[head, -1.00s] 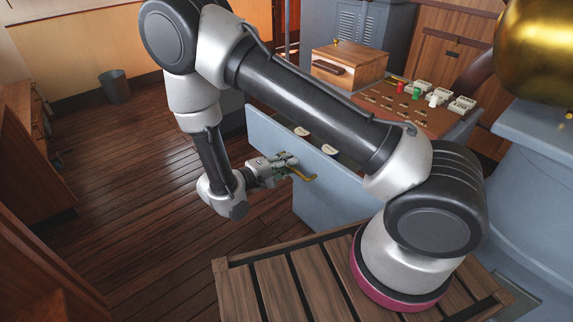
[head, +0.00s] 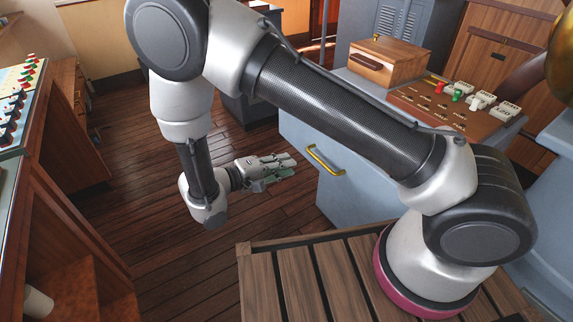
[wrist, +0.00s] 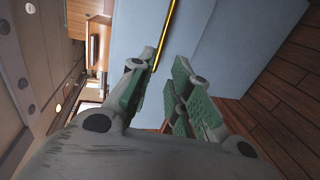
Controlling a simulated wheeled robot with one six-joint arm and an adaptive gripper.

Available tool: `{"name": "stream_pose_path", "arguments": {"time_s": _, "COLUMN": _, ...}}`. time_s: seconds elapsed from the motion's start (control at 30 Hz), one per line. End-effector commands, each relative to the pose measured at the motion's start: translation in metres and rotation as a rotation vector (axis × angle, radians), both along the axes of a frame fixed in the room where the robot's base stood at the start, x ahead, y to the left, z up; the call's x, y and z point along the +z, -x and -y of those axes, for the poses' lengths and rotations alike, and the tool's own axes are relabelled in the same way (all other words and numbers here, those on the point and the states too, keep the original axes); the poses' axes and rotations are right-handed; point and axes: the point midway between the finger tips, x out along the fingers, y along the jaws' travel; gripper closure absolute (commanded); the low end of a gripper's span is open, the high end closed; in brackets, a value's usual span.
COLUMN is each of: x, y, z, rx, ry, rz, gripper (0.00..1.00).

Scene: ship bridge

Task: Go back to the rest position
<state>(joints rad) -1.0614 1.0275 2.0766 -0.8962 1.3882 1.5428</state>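My gripper (head: 285,166) is at the end of my bent arm, low over the wooden floor, just left of a blue-grey cabinet (head: 340,193) in the head view. Its green-padded fingers are spread apart with nothing between them in the wrist view (wrist: 160,82). The cabinet's drawer front has a yellow handle (head: 325,160), which is clear of my fingers. The handle also shows in the wrist view (wrist: 164,35), beyond the fingers. The drawer looks shut, though my arm hides part of its top.
A wooden box (head: 388,62) and a brown panel with switches (head: 430,103) are on the cabinet top. A console with coloured levers (head: 18,95) stands at the left. A white cup-like object (head: 38,301) is at lower left. Floor (head: 150,240) is free left of my gripper.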

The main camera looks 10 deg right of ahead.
Motion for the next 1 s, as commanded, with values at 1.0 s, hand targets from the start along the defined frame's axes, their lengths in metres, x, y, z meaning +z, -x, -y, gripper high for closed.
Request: {"name": "stream_pose_path", "arguments": {"time_s": 1.0, "x": 0.058, "y": 0.073, "z": 0.069, "rx": -0.092, "ry": -0.259, "rz": -0.914, "gripper": 0.81}}
